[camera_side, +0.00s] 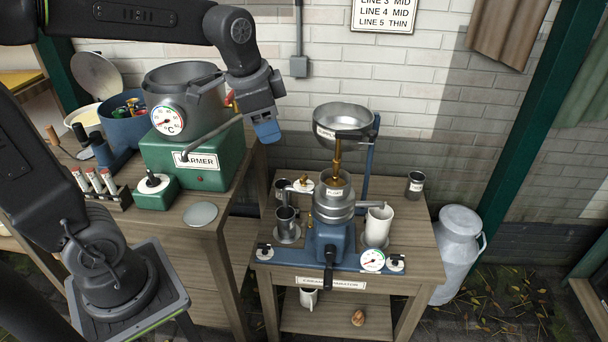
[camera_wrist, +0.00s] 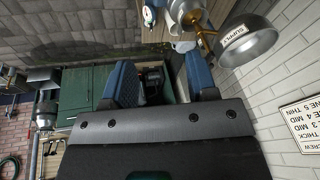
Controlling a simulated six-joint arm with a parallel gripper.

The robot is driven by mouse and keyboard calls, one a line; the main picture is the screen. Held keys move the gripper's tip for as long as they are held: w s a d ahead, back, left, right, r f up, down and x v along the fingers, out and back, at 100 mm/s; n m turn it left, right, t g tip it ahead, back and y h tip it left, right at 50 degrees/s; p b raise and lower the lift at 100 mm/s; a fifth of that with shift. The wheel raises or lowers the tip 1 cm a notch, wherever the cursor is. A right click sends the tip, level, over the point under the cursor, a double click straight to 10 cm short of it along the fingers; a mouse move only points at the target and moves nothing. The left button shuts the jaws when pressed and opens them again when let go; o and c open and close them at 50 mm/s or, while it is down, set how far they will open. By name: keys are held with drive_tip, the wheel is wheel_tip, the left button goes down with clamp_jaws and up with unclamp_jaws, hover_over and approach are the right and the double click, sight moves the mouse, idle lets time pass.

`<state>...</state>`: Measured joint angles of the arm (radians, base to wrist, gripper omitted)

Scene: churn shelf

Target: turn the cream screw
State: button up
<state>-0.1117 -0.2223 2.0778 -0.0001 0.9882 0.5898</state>
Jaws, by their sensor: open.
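The cream separator (camera_side: 333,210) stands on a wooden table, with a blue body, a metal bowl and a dark crank (camera_side: 328,270) at its front. A small brass piece (camera_side: 303,184) shows on a pale round plate at the bowl's left; I cannot tell whether it is the cream screw. My gripper (camera_side: 267,133) is up in the air, left of the separator and beside the warmer, apart from both. In the wrist view my gripper (camera_wrist: 160,78) has its two blue fingers spread and nothing between them. The supply bowl (camera_wrist: 247,40) is at the upper right there.
The green warmer (camera_side: 190,160) carries a metal pot with a dial. The supply bowl (camera_side: 343,124) and its brass pipe rise above the separator. A metal cup (camera_side: 287,224) and white jug (camera_side: 379,225) flank it. A milk can (camera_side: 460,250) stands right. A line chart (camera_side: 384,14) hangs on the wall.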

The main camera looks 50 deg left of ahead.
drive_tip(key=w+a+f+m+g, duration=0.2)
drive_tip(key=w+a+f+m, duration=0.25)
drive_tip(key=w, duration=0.55)
drive_tip(key=m+g, duration=0.1)
drive_tip(key=m, duration=0.3)
hover_over(304, 177)
wheel_tip(304, 177, down, 9)
wheel_tip(304, 177, down, 13)
drive_tip(key=shift+r, duration=0.1)
drive_tip(key=shift+c, duration=0.3)
drive_tip(key=c, duration=0.9)
drive_tip(key=shift+o, duration=0.2)
